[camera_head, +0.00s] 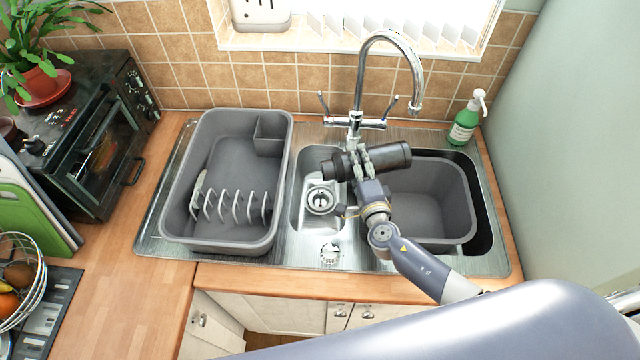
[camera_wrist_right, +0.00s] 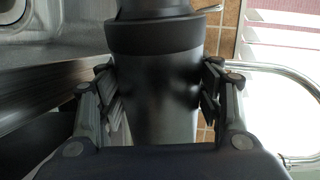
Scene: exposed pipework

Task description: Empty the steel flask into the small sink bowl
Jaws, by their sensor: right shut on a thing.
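The dark steel flask (camera_head: 389,157) is held in my right gripper (camera_head: 364,162), above the sink. It lies close to horizontal, with its narrower capped-looking end to the left, over the edge of the small sink bowl (camera_head: 309,220). In the right wrist view the flask (camera_wrist_right: 160,90) sits between the two fingers of my right gripper (camera_wrist_right: 163,95), which touch or nearly touch its sides. The small bowl has a round drain strainer (camera_head: 320,200) in it. I cannot see any liquid coming out. My left gripper is not in view.
A grey dish rack tub (camera_head: 180,235) stands left of the small bowl. A grey basin (camera_head: 455,200) sits in the large bowl on the right. The tall chrome faucet (camera_head: 357,90) rises behind the flask. A green soap bottle (camera_head: 465,125) stands at the back right corner.

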